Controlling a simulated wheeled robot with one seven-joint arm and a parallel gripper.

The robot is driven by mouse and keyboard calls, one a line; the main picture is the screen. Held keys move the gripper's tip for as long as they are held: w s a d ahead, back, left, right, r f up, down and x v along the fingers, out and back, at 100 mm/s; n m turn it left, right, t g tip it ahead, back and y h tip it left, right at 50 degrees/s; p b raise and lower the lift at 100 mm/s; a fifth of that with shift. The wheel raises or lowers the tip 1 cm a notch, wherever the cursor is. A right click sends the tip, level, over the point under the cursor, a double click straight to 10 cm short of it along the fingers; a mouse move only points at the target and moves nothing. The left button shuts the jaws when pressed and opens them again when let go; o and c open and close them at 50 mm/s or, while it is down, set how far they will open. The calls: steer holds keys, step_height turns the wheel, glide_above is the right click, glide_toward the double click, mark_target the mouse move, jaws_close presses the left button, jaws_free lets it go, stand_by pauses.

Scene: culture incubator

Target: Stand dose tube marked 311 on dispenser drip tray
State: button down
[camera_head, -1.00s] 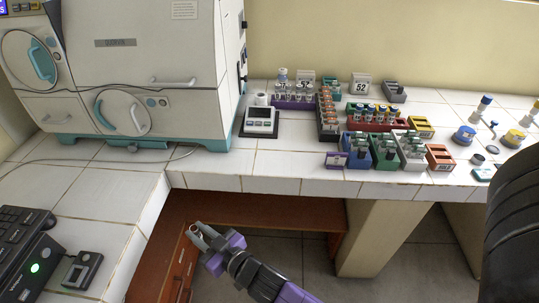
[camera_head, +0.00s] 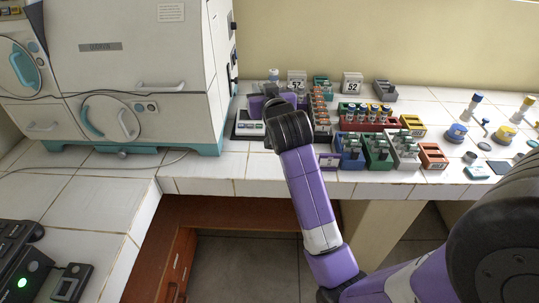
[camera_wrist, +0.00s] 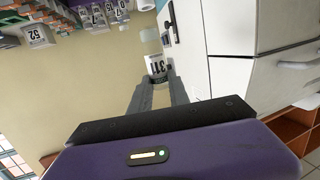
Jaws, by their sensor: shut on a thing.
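The dose tube marked 311 (camera_wrist: 156,67) shows its white label with black digits at the far end of my fingers in the wrist view. My gripper (camera_wrist: 160,84) is shut on it. In the head view my gripper is over the counter's back left part, beside the incubator, and my own wrist hides its fingertips and the tube. A small grey device with a display (camera_head: 249,128) stands on the counter below my wrist, partly covered by it. I cannot make out a dispenser drip tray for certain in either view.
The white incubator (camera_head: 130,60) stands close on the left. Right of my wrist are an orange-capped tube rack (camera_head: 320,110), a red rack (camera_head: 368,125), blue (camera_head: 350,160) and green (camera_head: 378,160) racks, and a sign marked 52 (camera_head: 352,82). Bare tiles (camera_head: 230,168) run along the front edge.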

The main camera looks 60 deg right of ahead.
steer(key=shift+f+b, duration=0.45)
steer(key=shift+f, duration=9.35)
steer(key=shift+f, duration=0.25)
steer(key=c, duration=1.2)
jaws_free()
steer(key=shift+r, duration=0.1)
steer(key=shift+c, duration=0.2)
steer(key=shift+r, duration=0.15)
